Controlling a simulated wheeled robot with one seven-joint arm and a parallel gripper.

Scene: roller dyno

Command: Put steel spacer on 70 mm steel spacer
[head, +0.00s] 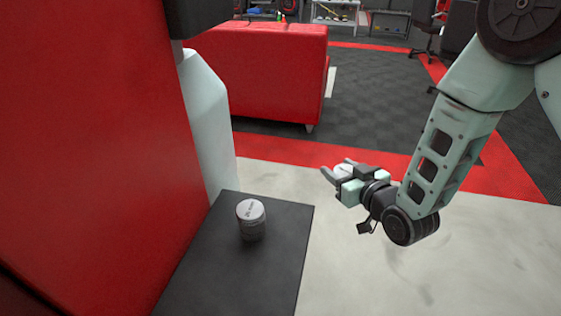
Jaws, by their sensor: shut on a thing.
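A short steel cylinder (251,219) stands upright on the dark table, with a pale top face and a darker lower side. Small marking shows on its top, too small to read. It looks like the 70 mm steel spacer. My gripper (337,171) is to the right of it and farther back, over the pale floor and clear of the table. It is shut on a pale metal piece, the steel spacer (343,168), which is partly hidden by the fingers and gripper body. The two spacers are well apart.
The dark table (281,270) is otherwise bare around the standing cylinder. A large red panel (95,140) and a pale rounded post (207,125) bound its left side. A red couch-like block (260,75) stands behind. Open floor lies to the right.

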